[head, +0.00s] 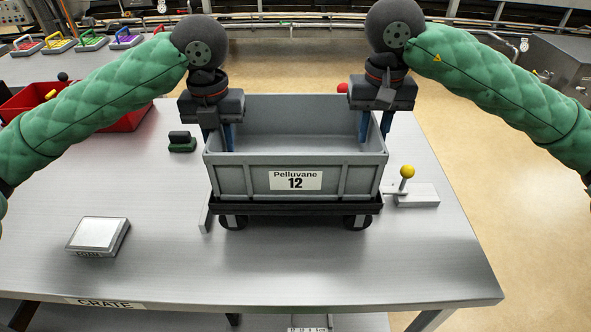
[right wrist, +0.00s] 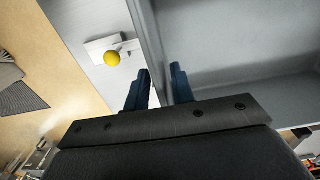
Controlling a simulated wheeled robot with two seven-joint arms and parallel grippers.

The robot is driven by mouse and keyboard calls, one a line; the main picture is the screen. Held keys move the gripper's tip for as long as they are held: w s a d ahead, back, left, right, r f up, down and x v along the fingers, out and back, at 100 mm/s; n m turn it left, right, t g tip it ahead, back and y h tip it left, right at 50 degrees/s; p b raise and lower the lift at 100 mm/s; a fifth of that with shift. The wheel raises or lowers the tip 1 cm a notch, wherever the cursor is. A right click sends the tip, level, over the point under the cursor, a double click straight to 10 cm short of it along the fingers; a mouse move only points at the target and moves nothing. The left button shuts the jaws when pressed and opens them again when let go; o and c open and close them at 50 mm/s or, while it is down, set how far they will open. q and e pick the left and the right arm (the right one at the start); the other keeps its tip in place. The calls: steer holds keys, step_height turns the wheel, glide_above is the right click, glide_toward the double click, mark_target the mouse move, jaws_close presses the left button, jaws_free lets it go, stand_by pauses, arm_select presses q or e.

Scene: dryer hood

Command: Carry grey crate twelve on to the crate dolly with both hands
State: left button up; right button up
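Grey crate twelve (head: 235,178), labelled "Pelluvane 12", is upright and level at the middle of the table. It looks empty. It sits over the black crate dolly (head: 297,209), whose front wheels show below; any thin gap between them is hard to see. My left gripper (head: 217,138) straddles the crate's left wall and looks shut on it. My right gripper (head: 376,128) straddles the right wall. In the right wrist view its fingers (right wrist: 160,88) are close on both sides of the wall (right wrist: 147,35), one outside and one inside.
A yellow-knobbed lever on a plate (head: 410,190) stands just right of the dolly. A small green-and-black block (head: 181,142) is left of the crate. A scale-like box (head: 97,235) lies at front left. A red bin (head: 125,122) stands behind my left arm.

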arm_select(q)
steer(key=shift+d+r, duration=0.1)
step_height(320, 180, up, 12)
steer(key=shift+f, duration=0.15)
arm_select(e)
step_height(320, 180, up, 12)
steer(key=shift+a, duration=0.1)
stand_by(1.1)
stand_by(0.4)
